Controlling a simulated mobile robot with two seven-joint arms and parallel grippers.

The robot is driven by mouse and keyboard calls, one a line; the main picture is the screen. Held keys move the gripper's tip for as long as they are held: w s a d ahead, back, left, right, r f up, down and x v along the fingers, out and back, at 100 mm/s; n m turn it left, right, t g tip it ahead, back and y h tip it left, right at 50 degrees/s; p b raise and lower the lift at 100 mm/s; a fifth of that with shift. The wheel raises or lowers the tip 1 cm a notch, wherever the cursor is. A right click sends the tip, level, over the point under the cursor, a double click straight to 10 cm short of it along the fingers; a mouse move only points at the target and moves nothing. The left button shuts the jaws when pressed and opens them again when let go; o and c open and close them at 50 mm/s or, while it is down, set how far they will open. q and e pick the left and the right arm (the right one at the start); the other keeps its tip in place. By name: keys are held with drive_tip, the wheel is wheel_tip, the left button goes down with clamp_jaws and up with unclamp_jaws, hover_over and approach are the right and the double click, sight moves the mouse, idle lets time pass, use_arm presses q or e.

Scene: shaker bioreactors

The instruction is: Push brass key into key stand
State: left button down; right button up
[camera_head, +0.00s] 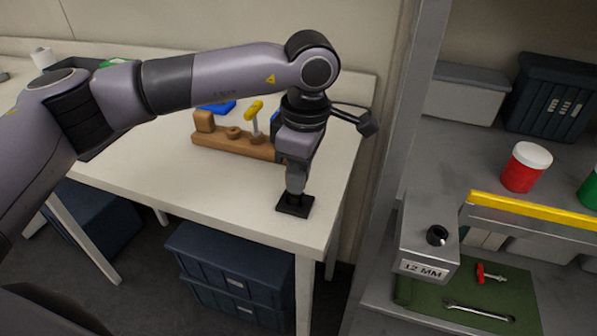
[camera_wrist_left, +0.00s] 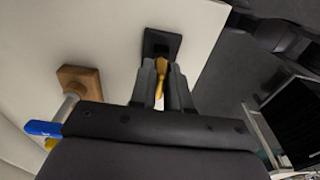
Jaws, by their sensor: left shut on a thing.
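The key stand (camera_head: 289,208) is a small black square block on the white table, near its front right corner. It also shows beyond the fingertips in the left wrist view (camera_wrist_left: 158,35). My left gripper (camera_head: 297,188) points down right over the stand. In the left wrist view the left gripper (camera_wrist_left: 166,75) is shut on the brass key (camera_wrist_left: 173,82), a yellow-gold piece between the fingers. The fingers hide the key in the head view. I cannot tell whether the key's tip is in the stand's opening. My right gripper is not in view.
A wooden tool holder (camera_head: 222,144) with a yellow-handled tool (camera_head: 253,108) stands on the white table (camera_head: 185,180) behind the gripper. A grey shelf post (camera_head: 408,130) rises to the right. A red jar (camera_head: 525,167) stands on the shelf. The table's front left is clear.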

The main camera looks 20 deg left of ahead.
use_arm(q)
drive_tip(key=shift+f+b, duration=0.65)
drive_tip(key=shift+b, duration=0.05)
idle(0.7)
drive_tip(key=c, duration=1)
unclamp_jaws()
drive_tip(key=r, duration=0.7)
drive_tip(key=shift+d+r, duration=0.1)
drive_tip(key=shift+d, duration=0.2)
drive_tip(key=shift+s, duration=0.1)
